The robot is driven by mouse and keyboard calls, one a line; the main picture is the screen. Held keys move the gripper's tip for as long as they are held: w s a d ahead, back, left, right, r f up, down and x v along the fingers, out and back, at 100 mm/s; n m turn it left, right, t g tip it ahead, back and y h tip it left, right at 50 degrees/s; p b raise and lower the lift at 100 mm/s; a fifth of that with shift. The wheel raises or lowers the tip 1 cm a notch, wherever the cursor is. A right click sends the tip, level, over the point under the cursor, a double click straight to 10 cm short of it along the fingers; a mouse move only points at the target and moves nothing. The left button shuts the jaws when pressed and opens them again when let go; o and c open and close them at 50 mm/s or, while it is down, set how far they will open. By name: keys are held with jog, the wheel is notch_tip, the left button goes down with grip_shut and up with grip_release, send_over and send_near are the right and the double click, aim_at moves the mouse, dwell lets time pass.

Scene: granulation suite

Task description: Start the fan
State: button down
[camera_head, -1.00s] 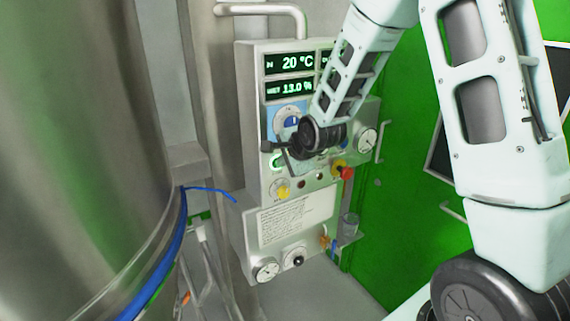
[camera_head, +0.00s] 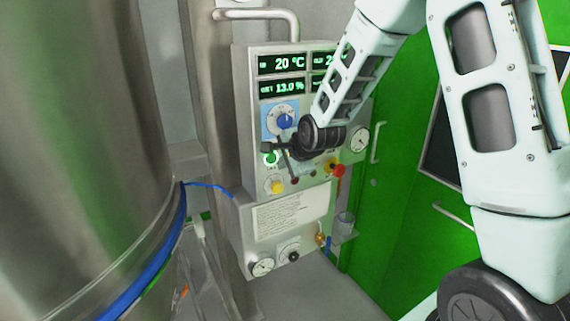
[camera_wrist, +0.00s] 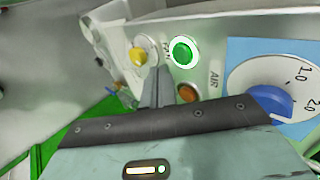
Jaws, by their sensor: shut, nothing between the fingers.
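The round green button (camera_head: 271,159) sits on the front of the grey control panel (camera_head: 243,120), with a bright ring around it. In the wrist view the green button (camera_wrist: 183,51) is unobstructed, with the label FAN (camera_wrist: 165,46) beside it. My gripper (camera_head: 290,170) is just right of the button in the head view. In the wrist view my closed fingers (camera_wrist: 155,74) point between the yellow knob and the orange lamp, beside the button in the picture. Nothing is held. Whether the fingertips touch the panel cannot be told.
A yellow knob (camera_head: 277,186), a blue dial knob (camera_head: 285,121) and a red stop button (camera_head: 337,170) surround the spot. An orange lamp (camera_wrist: 188,92) is close to my fingers. A large steel vessel (camera_head: 80,130) stands left, a green door (camera_head: 400,190) right.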

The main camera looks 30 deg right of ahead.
jog(key=v, duration=0.9)
jog(key=shift+s+r+b, duration=0.2)
jog(key=shift+r+b, duration=0.1)
jog(key=shift+b, duration=0.05)
dwell(0.4)
jog(key=s+a+f+n+g+y+b, duration=0.1)
jog(key=s+a+f+n+g+b, duration=0.1)
jog(key=s+a+f+n, duration=0.35)
jog(key=s+a+f+n+g+y+b, duration=0.1)
jog(key=s+a+f+n+g+b, duration=0.1)
jog(key=s+a+n, duration=0.5)
jog(key=s+a+f+n+g+b, duration=0.2)
jog(key=s+a+n, duration=0.2)
jog(key=s+n, duration=0.2)
jog(key=s+a+f+n+g+h+b, duration=0.1)
jog(key=s+a+f+n+g+b, duration=0.1)
jog(key=s+n, duration=0.5)
jog(key=s+a+f+g, duration=0.1)
jog(key=s+a, duration=0.1)
jog(key=s, duration=0.1)
jog(key=shift+f, duration=0.25)
